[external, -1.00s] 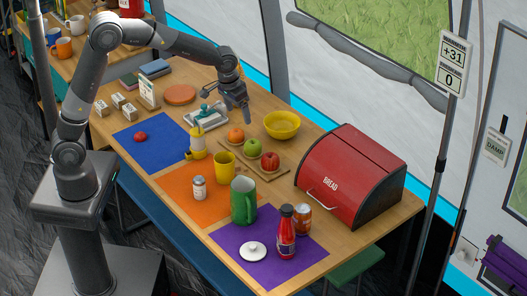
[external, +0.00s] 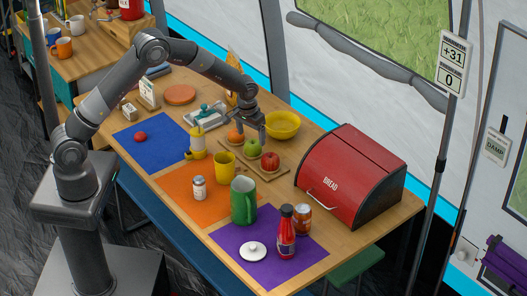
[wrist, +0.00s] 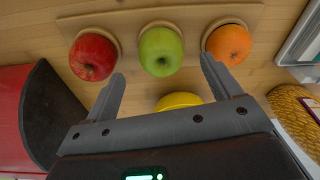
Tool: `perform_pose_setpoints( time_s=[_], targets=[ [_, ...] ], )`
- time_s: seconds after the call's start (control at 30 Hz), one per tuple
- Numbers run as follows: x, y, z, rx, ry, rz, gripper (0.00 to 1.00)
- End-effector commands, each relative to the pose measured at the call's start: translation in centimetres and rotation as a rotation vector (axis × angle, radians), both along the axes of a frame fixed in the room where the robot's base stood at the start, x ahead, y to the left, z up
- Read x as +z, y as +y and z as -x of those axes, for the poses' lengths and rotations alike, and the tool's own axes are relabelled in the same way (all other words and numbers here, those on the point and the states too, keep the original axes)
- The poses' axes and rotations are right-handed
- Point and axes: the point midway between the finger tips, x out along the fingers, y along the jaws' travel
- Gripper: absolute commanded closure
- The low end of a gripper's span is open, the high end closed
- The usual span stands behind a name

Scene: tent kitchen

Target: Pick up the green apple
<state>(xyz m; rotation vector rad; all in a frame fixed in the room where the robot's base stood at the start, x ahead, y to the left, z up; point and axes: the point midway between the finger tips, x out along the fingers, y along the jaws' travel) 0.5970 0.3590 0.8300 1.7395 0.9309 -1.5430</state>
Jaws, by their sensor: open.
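The green apple (external: 253,147) sits in the middle of a wooden board (external: 282,171), between an orange (external: 236,135) and a red apple (external: 270,161). My gripper (external: 250,137) is open just above and beside the green apple, with nothing between its fingers. In the wrist view the green apple (wrist: 161,51) lies beyond the fingertips, roughly centred between them. The red apple (wrist: 93,56) is at its left and the orange (wrist: 229,44) at its right. The open fingers (wrist: 160,78) do not touch the green apple in this view.
A yellow bowl (external: 284,125) stands close behind my gripper. The red bread box (external: 350,175) is to the right.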

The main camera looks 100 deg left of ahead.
Motion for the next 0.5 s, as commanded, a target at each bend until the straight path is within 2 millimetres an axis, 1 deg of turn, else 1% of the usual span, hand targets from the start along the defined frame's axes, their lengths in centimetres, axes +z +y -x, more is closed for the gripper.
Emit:
perform_pose_setpoints(
  time_s=[0.17,0.33,0.4,0.5],
  targets=[
    [-1.6,0.3,-0.1,0.0,0.001,-0.001,0.17],
    [-4.3,0.7,-0.2,-0.001,0.002,0.001,0.17],
    [-4.9,0.7,-0.3,-0.001,0.001,0.001,0.17],
    [-5.2,0.8,-0.4,-0.001,-0.001,0.0,0.17]
  ],
)
